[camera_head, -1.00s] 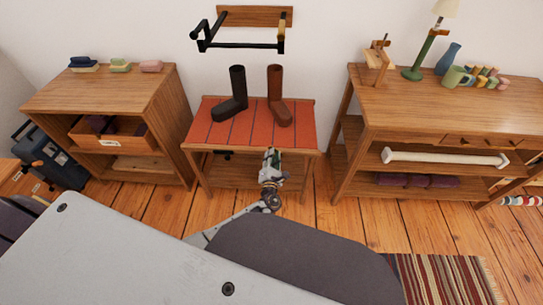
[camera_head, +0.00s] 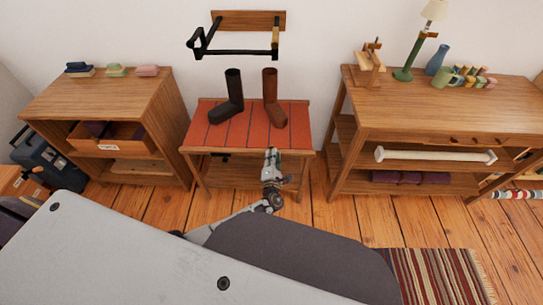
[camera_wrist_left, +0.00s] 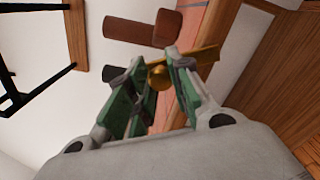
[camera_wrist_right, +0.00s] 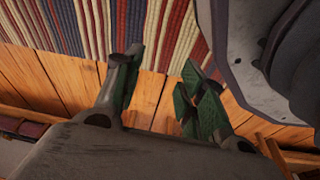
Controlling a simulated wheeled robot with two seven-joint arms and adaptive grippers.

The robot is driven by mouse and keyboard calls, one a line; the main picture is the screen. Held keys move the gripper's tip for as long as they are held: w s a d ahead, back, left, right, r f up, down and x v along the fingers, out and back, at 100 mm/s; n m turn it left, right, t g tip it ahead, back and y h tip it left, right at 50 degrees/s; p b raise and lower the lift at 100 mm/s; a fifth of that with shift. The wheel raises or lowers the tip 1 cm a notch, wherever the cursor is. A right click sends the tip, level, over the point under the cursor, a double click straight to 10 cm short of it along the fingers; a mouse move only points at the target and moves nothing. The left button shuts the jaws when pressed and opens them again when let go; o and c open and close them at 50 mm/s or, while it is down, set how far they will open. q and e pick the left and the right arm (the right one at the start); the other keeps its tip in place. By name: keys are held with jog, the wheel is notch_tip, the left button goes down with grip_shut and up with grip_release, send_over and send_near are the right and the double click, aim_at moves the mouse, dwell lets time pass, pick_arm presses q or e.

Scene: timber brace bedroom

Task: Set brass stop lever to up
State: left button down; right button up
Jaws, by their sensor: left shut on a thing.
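A brass lever (camera_wrist_left: 207,58) with a round knob (camera_wrist_left: 158,77) shows in the left wrist view, at the front edge of the red-topped bench. My left gripper (camera_wrist_left: 160,80) is shut on the brass lever; the knob sits between its green-padded fingers. In the head view my left gripper (camera_head: 271,155) is at the front edge of the bench (camera_head: 215,110), and the lever is too small to make out there. My right gripper (camera_wrist_right: 155,85) is open and empty above the wooden floor, by the striped rug.
A dark boot (camera_head: 232,95) and a brown boot (camera_head: 272,100) stand on the bench. A black-armed wall rack (camera_head: 240,50) is above. A cabinet (camera_head: 105,100) is at left and a side table (camera_head: 440,105) at right. A striped rug (camera_head: 440,275) lies on the floor.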

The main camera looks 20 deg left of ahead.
pick_arm(q)
jog(key=d+m+p, duration=0.1)
jog(key=m, duration=0.1)
jog(key=d+m+p, duration=0.1)
jog(key=m, duration=0.1)
jog(key=w+d+m+p, duration=0.1)
jog(key=shift+d+r+m, duration=0.15)
jog(key=shift+r+m, duration=0.2)
jog(key=shift+m, duration=0.05)
pick_arm(e)
jog(key=s+d+f, duration=0.4)
jog(key=s, duration=0.2)
jog(key=shift+d+f, duration=0.15)
jog(key=shift+s, duration=0.2)
pick_arm(q)
jog(key=shift+s, duration=0.1)
jog(key=c, duration=1.3)
grip_release()
pick_arm(e)
jog(key=shift+w, duration=0.1)
pick_arm(q)
jog(key=shift+r, duration=0.15)
